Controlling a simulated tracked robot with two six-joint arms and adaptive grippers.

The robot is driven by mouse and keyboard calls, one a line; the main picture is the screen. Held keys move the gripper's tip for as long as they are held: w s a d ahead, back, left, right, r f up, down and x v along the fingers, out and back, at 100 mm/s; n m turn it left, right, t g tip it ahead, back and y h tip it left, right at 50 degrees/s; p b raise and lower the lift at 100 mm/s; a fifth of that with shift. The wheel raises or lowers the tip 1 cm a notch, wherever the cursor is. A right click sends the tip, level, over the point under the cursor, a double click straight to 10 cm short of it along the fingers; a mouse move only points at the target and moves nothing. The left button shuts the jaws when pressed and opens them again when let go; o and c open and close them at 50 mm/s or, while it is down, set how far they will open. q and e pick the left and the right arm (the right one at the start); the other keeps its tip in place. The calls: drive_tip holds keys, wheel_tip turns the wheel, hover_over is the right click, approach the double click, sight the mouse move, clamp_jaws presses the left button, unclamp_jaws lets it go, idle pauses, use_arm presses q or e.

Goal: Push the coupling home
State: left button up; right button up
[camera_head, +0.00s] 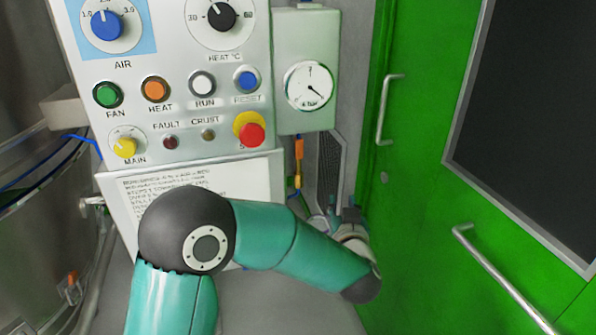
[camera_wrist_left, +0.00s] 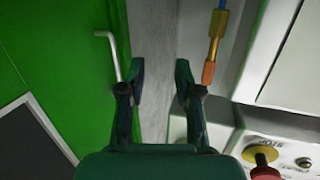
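The coupling (camera_head: 298,150) hangs under the pressure gauge box in the head view, an orange upper piece with a yellow piece (camera_head: 297,181) and blue hose below it. In the left wrist view, which looks upside down, the coupling (camera_wrist_left: 209,72) is beside the right-hand finger. The yellow piece and hose run on to the top edge. My left gripper (camera_head: 344,212) is below and right of the coupling in the head view. In the wrist view its fingers (camera_wrist_left: 160,76) are apart with nothing between them. Whether a finger touches the coupling cannot be told. My right gripper is not in view.
The control panel (camera_head: 180,125) with knobs, buttons and a red emergency stop (camera_head: 251,134) stands left of the gauge box (camera_head: 306,122). A green door (camera_head: 425,150) with metal handles (camera_head: 386,108) closes off the right. A steel vessel (camera_head: 35,250) stands far left.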

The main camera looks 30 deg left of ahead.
sight(300, 149)
use_arm(q)
drive_tip(key=s+a+r+n+g+y+b, duration=0.2)
drive_tip(key=s+a+r+n+y, duration=0.25)
drive_tip(key=r, duration=0.25)
drive_tip(key=shift+m, duration=0.35)
drive_tip(key=x, duration=1.6)
drive_tip(key=shift+w+d+f, duration=0.1)
drive_tip(key=shift+w, duration=0.15)
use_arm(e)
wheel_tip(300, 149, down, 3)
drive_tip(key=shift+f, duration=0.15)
use_arm(q)
clamp_jaws()
